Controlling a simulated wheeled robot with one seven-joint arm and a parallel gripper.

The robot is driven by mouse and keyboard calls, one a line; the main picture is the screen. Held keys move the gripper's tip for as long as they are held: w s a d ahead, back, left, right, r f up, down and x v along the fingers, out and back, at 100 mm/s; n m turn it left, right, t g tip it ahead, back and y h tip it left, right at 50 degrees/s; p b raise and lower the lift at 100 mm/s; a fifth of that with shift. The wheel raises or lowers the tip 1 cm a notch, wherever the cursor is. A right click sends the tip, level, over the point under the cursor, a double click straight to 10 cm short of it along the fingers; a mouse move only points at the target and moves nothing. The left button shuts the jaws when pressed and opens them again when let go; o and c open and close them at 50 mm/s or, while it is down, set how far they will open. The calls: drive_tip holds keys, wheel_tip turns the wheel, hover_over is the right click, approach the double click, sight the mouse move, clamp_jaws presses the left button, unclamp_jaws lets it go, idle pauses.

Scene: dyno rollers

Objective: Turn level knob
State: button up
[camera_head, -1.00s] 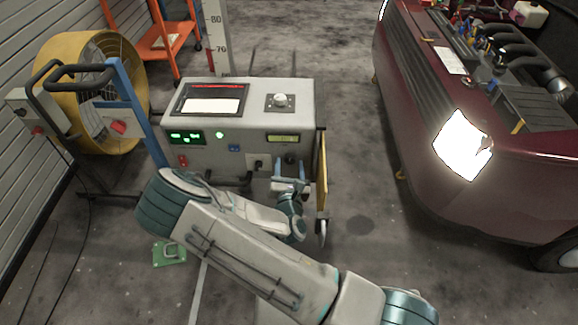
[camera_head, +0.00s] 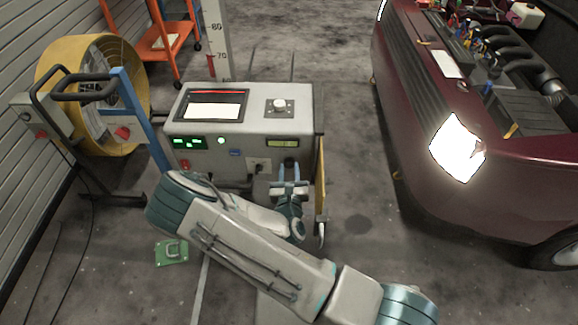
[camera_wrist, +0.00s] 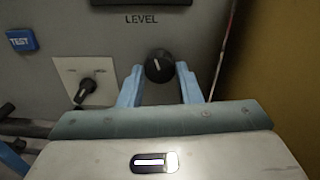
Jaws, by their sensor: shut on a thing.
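The level knob (camera_wrist: 159,66) is a round black knob with a white pointer line, on the grey panel under the LEVEL label and display. In the wrist view its pointer stands close to upright, tilted slightly. My gripper (camera_wrist: 158,78) has its blue fingers on either side of the knob and is shut on it. In the head view my gripper (camera_head: 289,172) is at the right of the console's front, below the yellow-lit display (camera_head: 283,143). The knob is mostly hidden there by the fingers.
A second black knob (camera_wrist: 86,90) on a pale plate and a blue TEST button (camera_wrist: 21,40) are to the left. A yellow panel (camera_head: 320,178) stands close on the right. The console (camera_head: 245,128) has a red car (camera_head: 430,100) at its right, with open floor between.

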drive_tip(key=n+p, duration=0.4)
drive_tip(key=n, duration=0.1)
drive_tip(key=shift+r, duration=0.15)
drive_tip(key=n+p, duration=0.2)
drive_tip(key=n, duration=0.4)
idle(0.3)
drive_tip(key=o, duration=1)
